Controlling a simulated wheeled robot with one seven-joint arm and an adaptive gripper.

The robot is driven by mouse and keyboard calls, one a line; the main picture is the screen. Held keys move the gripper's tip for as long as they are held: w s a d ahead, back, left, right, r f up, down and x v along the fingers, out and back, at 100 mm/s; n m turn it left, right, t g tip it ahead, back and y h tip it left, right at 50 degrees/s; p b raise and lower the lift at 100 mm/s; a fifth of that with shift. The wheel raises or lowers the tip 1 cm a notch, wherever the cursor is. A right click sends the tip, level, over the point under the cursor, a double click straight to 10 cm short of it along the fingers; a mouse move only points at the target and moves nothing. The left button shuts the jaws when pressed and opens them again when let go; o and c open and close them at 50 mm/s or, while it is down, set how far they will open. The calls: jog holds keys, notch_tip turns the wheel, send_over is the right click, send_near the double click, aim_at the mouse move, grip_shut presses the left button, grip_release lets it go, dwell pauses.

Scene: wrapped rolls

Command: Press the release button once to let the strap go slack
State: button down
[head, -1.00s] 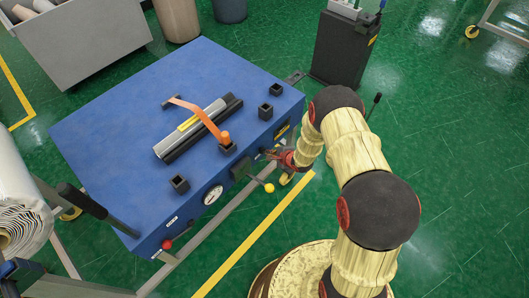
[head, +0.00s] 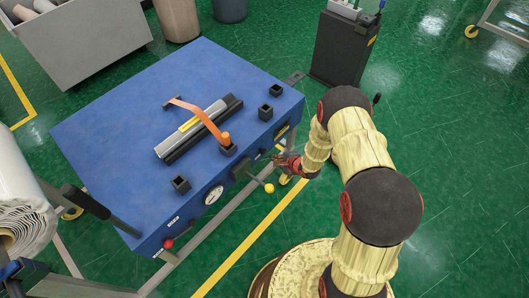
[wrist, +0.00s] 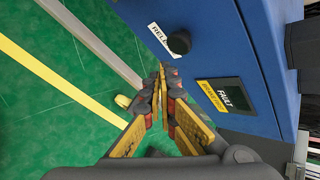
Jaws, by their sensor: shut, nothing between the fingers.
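The release button is a round black knob (wrist: 179,42) on the blue front panel, next to a white label (wrist: 163,40) reading "RELE…", partly covered by the knob. My gripper (wrist: 160,78) is shut and empty. Its tips are just below the button in the wrist view, apart from it as far as I can tell. In the head view my gripper (head: 277,158) is at the front face of the blue bench (head: 110,110).
A yellow-and-black fault plate (wrist: 222,95) is beside the button. Green floor in front is open.

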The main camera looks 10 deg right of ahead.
jog(key=s+d+p, duration=0.1)
jog(key=s+d, duration=0.1)
jog(key=shift+s, duration=0.4)
dwell(0.6)
